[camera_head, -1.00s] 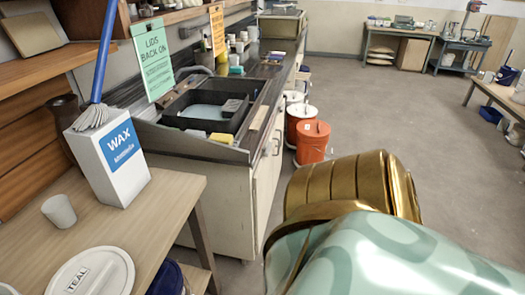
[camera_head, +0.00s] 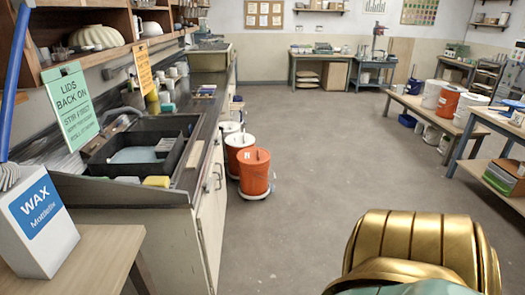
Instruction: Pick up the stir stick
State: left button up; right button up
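I cannot make out a stir stick for certain in the head view. An orange bucket (camera_head: 254,172) stands on the floor beside the sink counter. Behind it are an orange-and-white bucket (camera_head: 238,152) and a paler bucket (camera_head: 229,128). A long blue handle (camera_head: 15,80) rises at the far left behind the wax box; its top is cut off by the frame. Neither gripper shows. Only a gold and pale green part of my own body shows at the lower right.
The white wax box (camera_head: 42,228) stands on a wooden table (camera_head: 95,262) at the lower left. The sink counter (camera_head: 120,195) runs along the left. A bench (camera_head: 418,106) with several buckets is at the right. The middle floor is open.

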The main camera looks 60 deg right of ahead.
aim_at(195, 156)
jog(key=i+l+z, duration=0.15)
jog(key=z, duration=0.3)
jog(key=i+l+z, duration=0.2)
jog(key=z, duration=0.25)
jog(key=i+l+z, duration=0.1)
jog(key=z, duration=0.35)
jog(key=i+j+u, duration=0.1)
jog(key=u, duration=2.9)
jog(key=z, duration=3)
